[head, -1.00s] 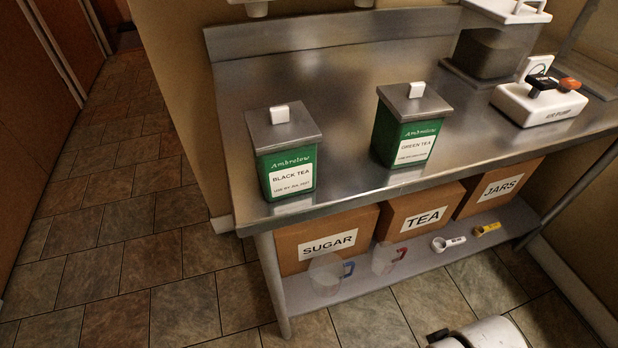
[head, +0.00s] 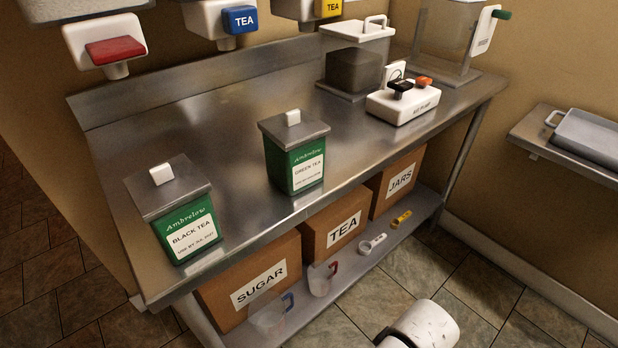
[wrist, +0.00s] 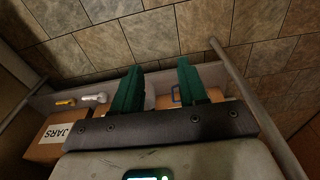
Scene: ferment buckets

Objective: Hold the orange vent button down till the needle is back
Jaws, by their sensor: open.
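The orange vent button (head: 424,81) sits on the right of a white pump box (head: 404,103), on the steel bench towards its far right end. A black knob (head: 401,86) is beside it on the left. A small white gauge (head: 394,73) stands behind the knob; its needle is too small to read. My gripper (wrist: 160,66) shows in the wrist view with two green fingers apart and nothing between them. It is in front of the bench, over its lower shelf and the floor, well away from the button. The pump is not in the wrist view.
Green tins of black tea (head: 183,215) and green tea (head: 295,152) stand on the bench (head: 237,126). A clear lidded container (head: 355,67) is behind the pump. Dispensers hang above the left part. Labelled boxes and jugs fill the lower shelf. A side shelf (head: 575,145) is at right.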

